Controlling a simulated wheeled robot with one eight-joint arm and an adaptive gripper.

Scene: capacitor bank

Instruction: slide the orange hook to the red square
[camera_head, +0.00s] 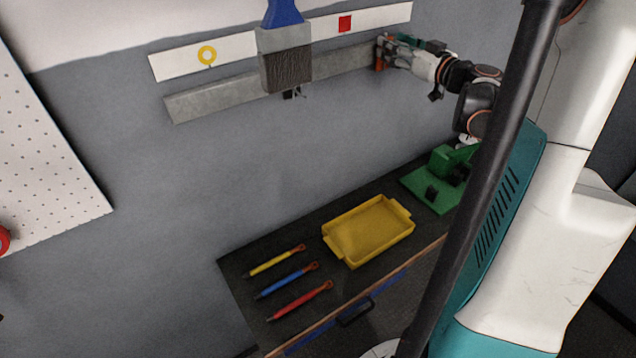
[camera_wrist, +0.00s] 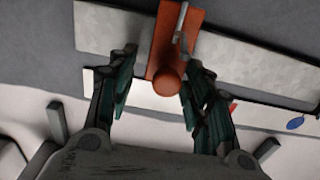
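The orange hook (camera_head: 379,54) is at the right end of the grey rail (camera_head: 215,98) on the wall. In the wrist view the hook (camera_wrist: 171,62) has a plate across the rail and a round peg pointing toward me. My gripper (camera_head: 388,49) is at the hook. In the wrist view its fingers (camera_wrist: 157,82) are apart, one on each side of the peg, with a clear gap on the left; the right finger is closer. The red square (camera_head: 345,23) is on the white strip (camera_head: 270,43) above the rail, left of the hook in the head view.
A large brush with a blue handle (camera_head: 283,13) covers the middle of the rail and strip. A yellow ring (camera_head: 207,55) marks the strip's left part. Below, a dark bench holds a yellow tray (camera_head: 369,230), a green fixture (camera_head: 440,180) and several coloured tools (camera_head: 287,281).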

